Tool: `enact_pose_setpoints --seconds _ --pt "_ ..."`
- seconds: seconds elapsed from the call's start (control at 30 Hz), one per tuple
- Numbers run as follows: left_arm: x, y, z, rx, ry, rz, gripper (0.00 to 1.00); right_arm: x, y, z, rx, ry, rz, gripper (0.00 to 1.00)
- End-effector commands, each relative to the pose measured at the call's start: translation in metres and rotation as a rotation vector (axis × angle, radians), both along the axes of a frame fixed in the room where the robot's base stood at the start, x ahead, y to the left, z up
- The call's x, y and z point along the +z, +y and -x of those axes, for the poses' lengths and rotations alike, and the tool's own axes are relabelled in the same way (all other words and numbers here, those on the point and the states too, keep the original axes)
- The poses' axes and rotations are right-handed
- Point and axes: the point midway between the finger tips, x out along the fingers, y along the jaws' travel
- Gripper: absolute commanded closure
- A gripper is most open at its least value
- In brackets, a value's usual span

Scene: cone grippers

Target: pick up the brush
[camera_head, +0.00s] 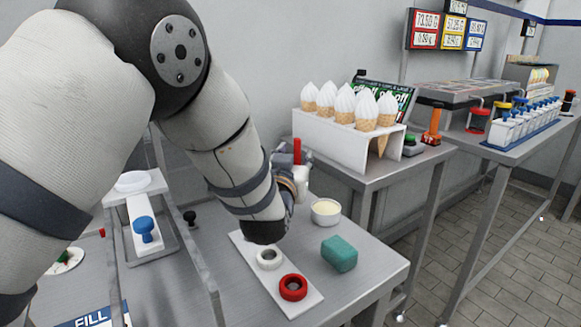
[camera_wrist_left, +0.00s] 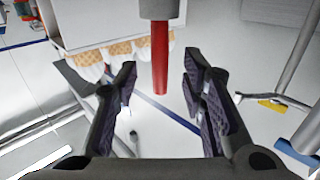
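The brush appears as a red handle (camera_head: 297,150) standing upright in a white cup (camera_head: 302,182) on the near table. The cup hides its lower end. In the left wrist view, which looks inverted, the red handle (camera_wrist_left: 160,58) comes out of the grey-looking cup (camera_wrist_left: 160,10). My left gripper (camera_head: 290,176) is beside the handle, partly hidden behind my own wrist. In the left wrist view the left gripper (camera_wrist_left: 160,92) is open, with a finger on each side of the handle's line and clear gaps to both. My right gripper is out of view.
A white rack of ice cream cones (camera_head: 350,135) stands behind the gripper. A bowl (camera_head: 326,211), a teal sponge (camera_head: 339,253) and a white plate with a red ring (camera_head: 293,287) and a white ring (camera_head: 268,258) are close by. The front right tabletop is clear.

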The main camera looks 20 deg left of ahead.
Motion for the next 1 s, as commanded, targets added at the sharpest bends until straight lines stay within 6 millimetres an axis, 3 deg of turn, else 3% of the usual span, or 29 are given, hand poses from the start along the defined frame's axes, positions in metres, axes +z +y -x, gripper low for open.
enact_pose_setpoints --seconds 0.03,0.17,0.4,0.6,0.9,1.0 --pt "-0.009 0.001 -0.01 0.0 0.005 0.002 0.62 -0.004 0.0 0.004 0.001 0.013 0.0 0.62" --pt "-0.007 0.003 -0.03 0.001 0.002 0.002 0.62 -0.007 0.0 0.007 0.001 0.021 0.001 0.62" --pt "-0.003 0.004 -0.033 0.0 0.0 0.002 0.62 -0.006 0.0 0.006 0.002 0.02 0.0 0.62" --pt "-0.003 0.004 -0.033 0.0 0.0 0.002 1.0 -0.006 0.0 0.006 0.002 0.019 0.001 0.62" --pt "-0.002 0.003 -0.033 -0.001 -0.001 0.003 1.0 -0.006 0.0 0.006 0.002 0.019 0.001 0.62" --pt "0.011 0.003 -0.033 0.0 -0.006 0.002 1.0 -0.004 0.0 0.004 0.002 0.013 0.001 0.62"
